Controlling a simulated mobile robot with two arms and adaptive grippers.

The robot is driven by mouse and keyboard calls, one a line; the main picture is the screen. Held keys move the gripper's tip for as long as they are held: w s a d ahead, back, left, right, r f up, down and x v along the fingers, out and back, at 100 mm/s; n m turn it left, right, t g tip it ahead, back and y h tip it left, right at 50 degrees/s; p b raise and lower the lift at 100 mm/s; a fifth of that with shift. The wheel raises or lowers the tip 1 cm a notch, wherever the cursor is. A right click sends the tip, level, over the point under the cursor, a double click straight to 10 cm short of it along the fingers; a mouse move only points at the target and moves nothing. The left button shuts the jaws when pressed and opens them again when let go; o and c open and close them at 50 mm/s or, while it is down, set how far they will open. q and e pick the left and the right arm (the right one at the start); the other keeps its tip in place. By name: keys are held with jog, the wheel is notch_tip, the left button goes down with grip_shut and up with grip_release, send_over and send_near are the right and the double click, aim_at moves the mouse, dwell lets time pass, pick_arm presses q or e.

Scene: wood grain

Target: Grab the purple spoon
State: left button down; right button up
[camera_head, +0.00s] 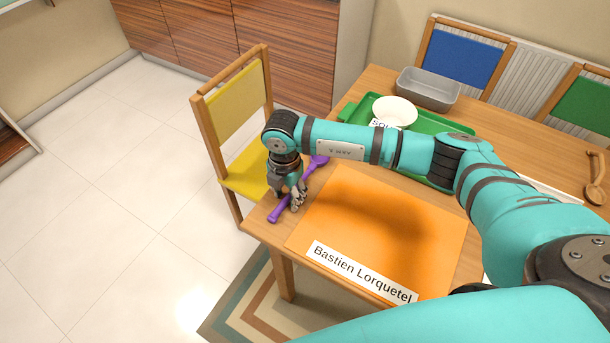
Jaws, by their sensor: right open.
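The purple spoon (280,207) lies on the wooden table near its left edge, beside the orange placemat. Its bowl (319,161) points away toward the back, and its handle end lies near the front left corner. My right gripper (294,204) points down over the spoon's handle, with its fingers open close around or beside it. The fingers hide the middle of the spoon, so I cannot tell whether they touch it. My left gripper is not in view.
The orange placemat (390,225) bears a name label (360,272). A green tray (349,110) holds a white bowl (395,110). Behind it stands a grey container (428,90). A wooden ladle (596,180) lies at the right. A yellow chair (238,100) stands close to the table's left edge.

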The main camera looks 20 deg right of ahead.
grip_shut()
jog(key=shift+r, duration=0.1)
